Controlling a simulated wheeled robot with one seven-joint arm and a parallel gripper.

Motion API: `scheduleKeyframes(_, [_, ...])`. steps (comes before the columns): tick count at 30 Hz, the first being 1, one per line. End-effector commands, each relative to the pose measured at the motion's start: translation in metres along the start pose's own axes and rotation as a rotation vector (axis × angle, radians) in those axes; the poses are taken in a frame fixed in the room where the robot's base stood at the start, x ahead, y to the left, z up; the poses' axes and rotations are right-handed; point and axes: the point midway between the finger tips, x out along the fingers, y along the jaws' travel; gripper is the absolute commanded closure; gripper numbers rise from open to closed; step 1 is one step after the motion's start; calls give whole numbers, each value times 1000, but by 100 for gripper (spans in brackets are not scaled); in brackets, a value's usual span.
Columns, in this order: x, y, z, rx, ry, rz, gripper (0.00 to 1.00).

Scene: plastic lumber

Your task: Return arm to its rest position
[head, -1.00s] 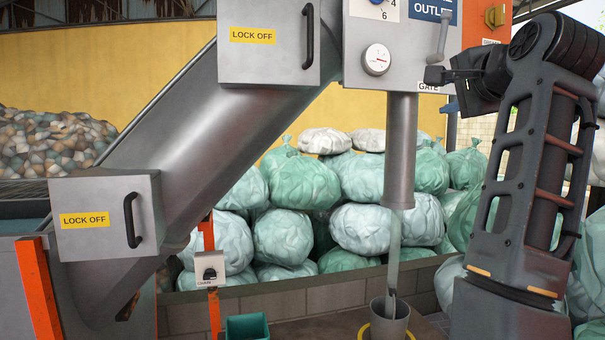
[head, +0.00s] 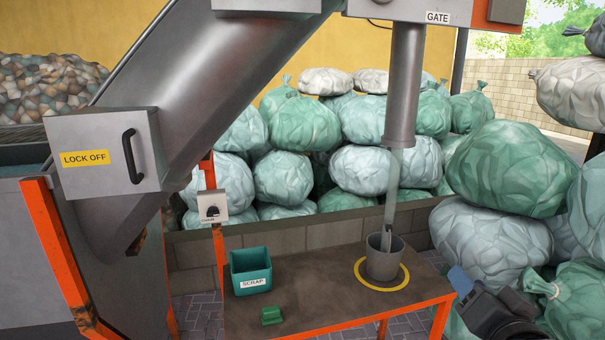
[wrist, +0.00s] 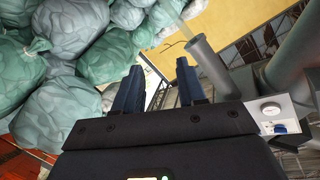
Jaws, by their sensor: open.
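My gripper (wrist: 158,66) shows in the wrist view with its two dark blue fingers apart and nothing between them. Beyond the fingers are bags, the yellow wall and the grey outlet pipe (wrist: 208,66). In the head view, a dark part of my arm (head: 500,315) is low at the right edge, in front of the bags and right of the bench (head: 330,275). The rest of the arm is out of view there.
A grey cup (head: 383,258) stands in a yellow ring under the outlet pipe (head: 403,90); a pale strip reaches down to it. A teal scrap bin (head: 250,270) and a small green block (head: 271,316) are on the bench's left. Bags (head: 490,245) crowd the right.

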Motion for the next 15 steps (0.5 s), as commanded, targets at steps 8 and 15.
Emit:
scheduleKeyframes(8, [-86, 45, 68, -177, -41, -7, 60])
scheduleKeyframes(15, [-170, 67, 106, -307, -73, -25, 60])
